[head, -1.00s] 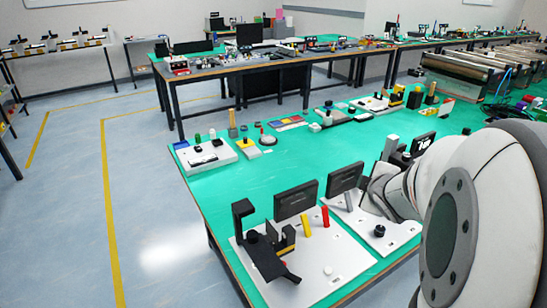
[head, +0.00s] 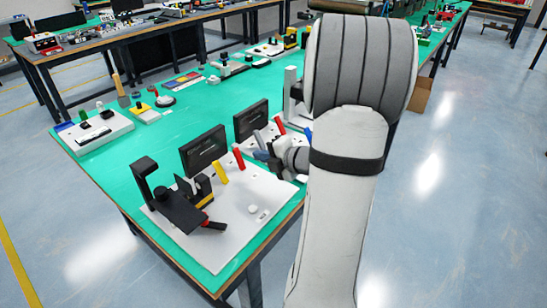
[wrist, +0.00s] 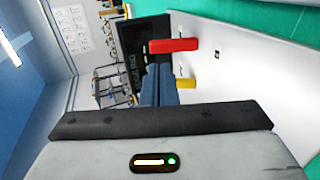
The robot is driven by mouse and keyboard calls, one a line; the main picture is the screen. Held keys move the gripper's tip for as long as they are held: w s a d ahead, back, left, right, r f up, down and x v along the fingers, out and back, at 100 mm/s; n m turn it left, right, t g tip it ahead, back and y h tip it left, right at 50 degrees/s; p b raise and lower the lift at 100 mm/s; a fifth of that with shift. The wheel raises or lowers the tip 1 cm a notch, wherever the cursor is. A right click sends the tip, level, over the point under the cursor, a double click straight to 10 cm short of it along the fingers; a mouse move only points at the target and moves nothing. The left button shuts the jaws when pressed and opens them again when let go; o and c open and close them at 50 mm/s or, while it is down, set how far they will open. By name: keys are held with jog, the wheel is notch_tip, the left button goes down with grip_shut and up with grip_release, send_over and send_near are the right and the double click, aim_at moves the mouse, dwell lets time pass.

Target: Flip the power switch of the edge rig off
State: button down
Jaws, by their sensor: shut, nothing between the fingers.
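A white board (head: 230,235) with a black bracket (head: 165,195) stands at the near corner of the green table in the head view. It carries a yellow post (head: 220,173), a red post (head: 238,158), a dark screen (head: 204,151) and a white knob (head: 252,209). I cannot tell which part is the power switch. My gripper (head: 259,156) is shut and empty, just right of the red post. In the wrist view its blue fingers (wrist: 157,85) point toward the red post (wrist: 175,45) and yellow post (wrist: 185,84), with the screen (wrist: 138,50) beyond.
A second dark screen (head: 251,119) stands right behind, with another red post (head: 280,125) and a blue post (head: 308,134) near my arm. A white box with buttons (head: 95,131) sits at the table's left edge. Bare green tabletop (head: 150,150) lies between.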

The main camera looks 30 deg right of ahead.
aim_at(239, 153)
jog(key=x, duration=0.7)
